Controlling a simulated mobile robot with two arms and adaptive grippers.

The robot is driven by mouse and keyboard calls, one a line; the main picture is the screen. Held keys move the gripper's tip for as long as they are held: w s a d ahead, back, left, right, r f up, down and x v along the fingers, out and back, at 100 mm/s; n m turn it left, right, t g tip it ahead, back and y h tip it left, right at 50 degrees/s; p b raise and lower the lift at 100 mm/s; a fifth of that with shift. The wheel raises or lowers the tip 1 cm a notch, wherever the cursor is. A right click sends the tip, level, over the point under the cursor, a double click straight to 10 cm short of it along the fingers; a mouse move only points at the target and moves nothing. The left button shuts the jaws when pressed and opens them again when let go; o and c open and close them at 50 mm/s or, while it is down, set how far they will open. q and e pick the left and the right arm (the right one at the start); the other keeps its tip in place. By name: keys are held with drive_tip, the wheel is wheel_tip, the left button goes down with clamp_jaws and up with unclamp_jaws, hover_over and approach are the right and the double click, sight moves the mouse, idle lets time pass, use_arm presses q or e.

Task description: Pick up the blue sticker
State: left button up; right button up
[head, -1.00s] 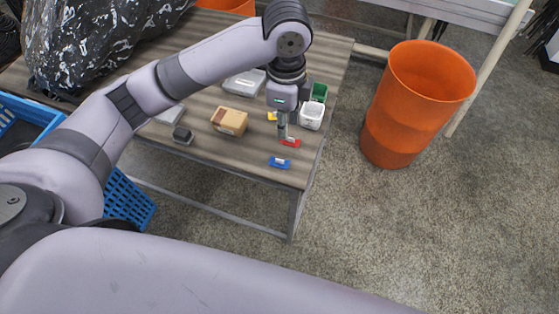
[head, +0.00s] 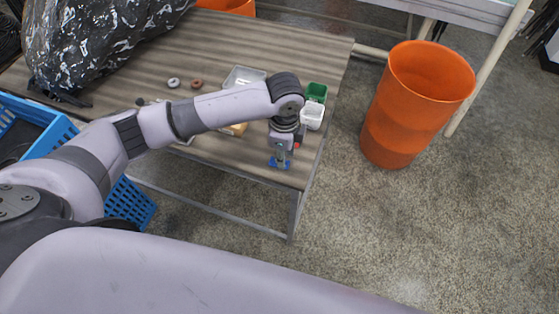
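The blue sticker (head: 273,163) lies flat on the wooden table near its front right corner, and it shows on both sides of my gripper's tip. My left gripper (head: 281,158) points down right over it. The fingers look small and partly cover the sticker. I cannot tell whether they touch it or how far apart they are. A bit of the red sticker (head: 297,145) shows just behind and to the right of the gripper; the rest is hidden. My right gripper is not in view.
A green container (head: 317,91) and a white container (head: 312,116) stand at the table's right edge. A clear box (head: 243,78) and two small rings lie farther back. A large orange bin (head: 417,104) stands on the floor to the right, and a blue crate (head: 40,118) at left.

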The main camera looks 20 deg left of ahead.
use_arm(q)
drive_tip(key=shift+w+f, duration=0.1)
drive_tip(key=shift+f, duration=1.25)
drive_tip(key=shift+c, duration=0.4)
clamp_jaws()
